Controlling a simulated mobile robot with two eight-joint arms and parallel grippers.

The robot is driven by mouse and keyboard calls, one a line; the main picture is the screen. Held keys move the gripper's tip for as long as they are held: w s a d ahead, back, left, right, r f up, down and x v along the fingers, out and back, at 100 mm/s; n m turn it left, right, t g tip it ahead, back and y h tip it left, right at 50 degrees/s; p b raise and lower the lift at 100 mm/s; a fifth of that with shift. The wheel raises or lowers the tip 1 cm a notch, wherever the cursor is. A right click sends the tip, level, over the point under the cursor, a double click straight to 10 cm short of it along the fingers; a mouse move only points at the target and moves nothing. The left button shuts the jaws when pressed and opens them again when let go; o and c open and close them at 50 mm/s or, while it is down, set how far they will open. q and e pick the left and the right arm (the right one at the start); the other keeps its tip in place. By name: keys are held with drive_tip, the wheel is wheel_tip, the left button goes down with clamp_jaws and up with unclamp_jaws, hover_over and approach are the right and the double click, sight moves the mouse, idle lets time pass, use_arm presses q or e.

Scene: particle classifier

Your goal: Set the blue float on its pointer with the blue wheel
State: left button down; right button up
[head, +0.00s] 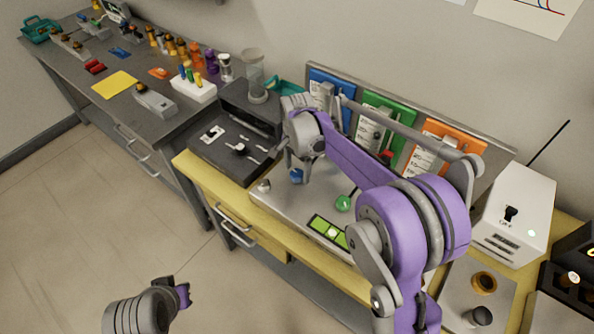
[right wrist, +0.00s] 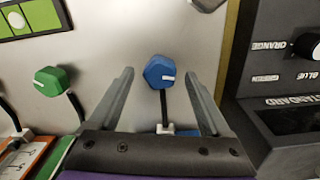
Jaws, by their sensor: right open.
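The blue wheel (right wrist: 160,72) is a faceted knob with a white mark on a dark stem, upright on the metal plate in the right wrist view. It also shows in the head view (head: 296,175). My right gripper (right wrist: 159,80) is open, one finger on each side of the wheel, with gaps to both. The right gripper (head: 297,160) is over the wheel in the head view. The blue panel (head: 342,77) stands behind, partly covered by my right arm. I cannot make out the blue float or its pointer. My left gripper (head: 183,293) is low at the bottom left, away from the bench.
A green wheel (head: 343,203) stands to the right of the blue one, near a green display (head: 328,231). A dark control box (head: 237,146) is close on the left. Green (head: 384,112) and orange (head: 457,139) panels stand behind my arm. A white box (head: 514,212) is at right.

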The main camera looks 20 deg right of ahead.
drive_tip(key=shift+f, duration=0.55)
clamp_jaws()
drive_tip(key=shift+n, duration=0.3)
drive_tip(key=shift+n+b, duration=0.3)
drive_tip(key=shift+n, duration=0.7)
drive_tip(key=n, duration=0.3)
drive_tip(key=shift+n+b, duration=0.3)
drive_tip(key=shift+b, duration=0.05)
drive_tip(key=n, duration=0.6)
drive_tip(key=shift+b, duration=0.4)
